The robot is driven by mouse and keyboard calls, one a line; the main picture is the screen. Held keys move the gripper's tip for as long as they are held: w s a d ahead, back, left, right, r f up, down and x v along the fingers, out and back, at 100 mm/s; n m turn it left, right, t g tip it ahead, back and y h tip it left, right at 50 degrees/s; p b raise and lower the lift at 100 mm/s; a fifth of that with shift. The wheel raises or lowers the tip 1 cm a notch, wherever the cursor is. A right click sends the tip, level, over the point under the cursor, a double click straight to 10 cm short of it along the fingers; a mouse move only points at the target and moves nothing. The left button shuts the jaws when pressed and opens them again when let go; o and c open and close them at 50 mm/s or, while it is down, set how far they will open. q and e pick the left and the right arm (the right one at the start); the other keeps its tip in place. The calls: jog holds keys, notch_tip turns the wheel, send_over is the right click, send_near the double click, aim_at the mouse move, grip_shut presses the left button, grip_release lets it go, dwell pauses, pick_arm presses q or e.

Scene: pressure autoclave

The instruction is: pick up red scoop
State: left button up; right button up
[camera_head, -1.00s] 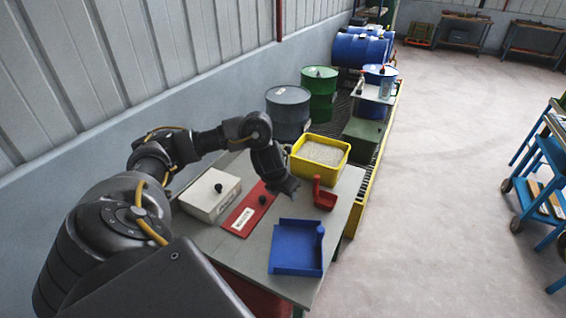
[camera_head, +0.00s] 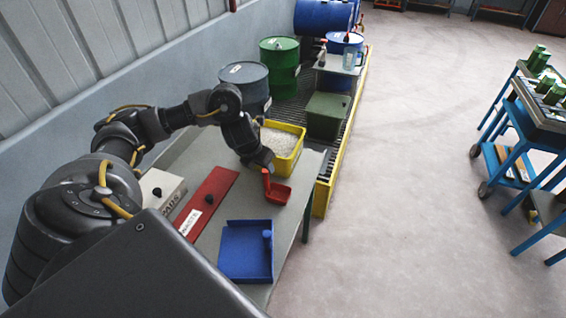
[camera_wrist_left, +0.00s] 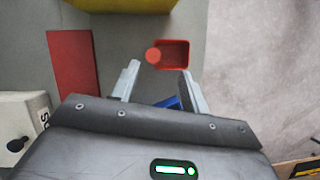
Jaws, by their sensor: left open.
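The red scoop (camera_head: 277,190) sits on the grey table, close to the yellow bin, with its handle standing upright. In the left wrist view the scoop (camera_wrist_left: 172,54) lies just beyond the fingertips, with the round handle end at its left side. My left gripper (camera_wrist_left: 160,72) is open and empty, its two fingers apart on either side of the space in front of the scoop. In the head view my left gripper (camera_head: 262,164) is right beside the scoop's handle. I cannot tell from the head view whether they touch. My right gripper is not in view.
The yellow bin (camera_head: 299,131) of pale granules stands behind the scoop. A blue dustpan-like tray (camera_head: 245,250) lies in front. A red lidded panel (camera_head: 208,200) and a white box (camera_head: 165,188) are to the left. The table's right edge is near the scoop.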

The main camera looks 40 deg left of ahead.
aim_at(266, 177)
pick_arm(q)
jog(key=f, duration=0.1)
jog(key=f+b, duration=0.1)
jog(key=f, duration=0.2)
jog(key=shift+w+a+f+b, duration=0.3)
jog(key=shift+w+a+f, duration=0.1)
jog(key=shift+w, duration=0.1)
jog(key=shift+f, duration=0.15)
jog(key=x, duration=0.3)
jog(key=p+x, duration=0.1)
jog(key=shift+w+a+f, duration=0.1)
jog(key=shift+a+f, duration=0.2)
jog(key=shift+f, duration=0.1)
jog(key=shift+r, duration=0.1)
jog(key=shift+c, duration=0.7)
grip_shut()
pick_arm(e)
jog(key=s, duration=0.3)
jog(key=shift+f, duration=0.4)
